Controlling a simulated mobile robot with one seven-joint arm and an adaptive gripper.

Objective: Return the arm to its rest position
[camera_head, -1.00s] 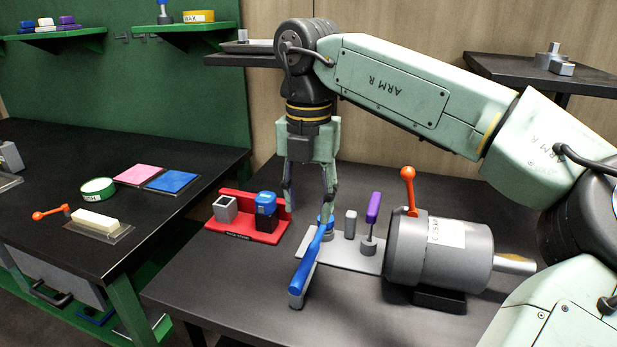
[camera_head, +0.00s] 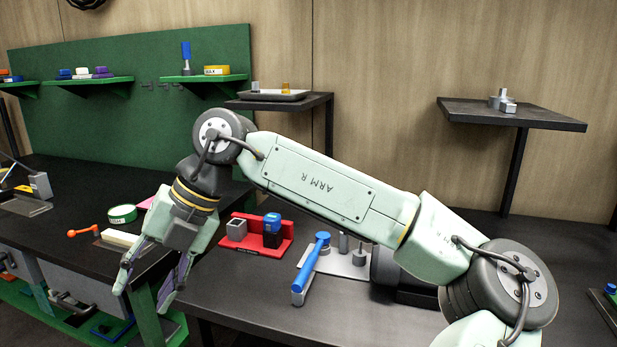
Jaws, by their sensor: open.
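My pale green arm (camera_head: 318,185) reaches across the picture from the lower right, with its elbow raised to the left. My gripper (camera_head: 143,298) hangs down and to the left, in front of the gap between the two tables. Its fingers are apart and nothing is between them. The blue-handled lever (camera_head: 311,264) on the grey plate (camera_head: 345,262) stands to the right of my gripper, clear of it. My arm hides most of the grey cylindrical machine (camera_head: 385,268) behind it.
A red holder (camera_head: 275,245) with a grey square cup (camera_head: 237,230) and a blue-topped black block (camera_head: 272,228) stands on the right table (camera_head: 250,300). The left table holds a green roll (camera_head: 122,214) and an orange lever (camera_head: 85,231). Shelves (camera_head: 510,115) line the back.

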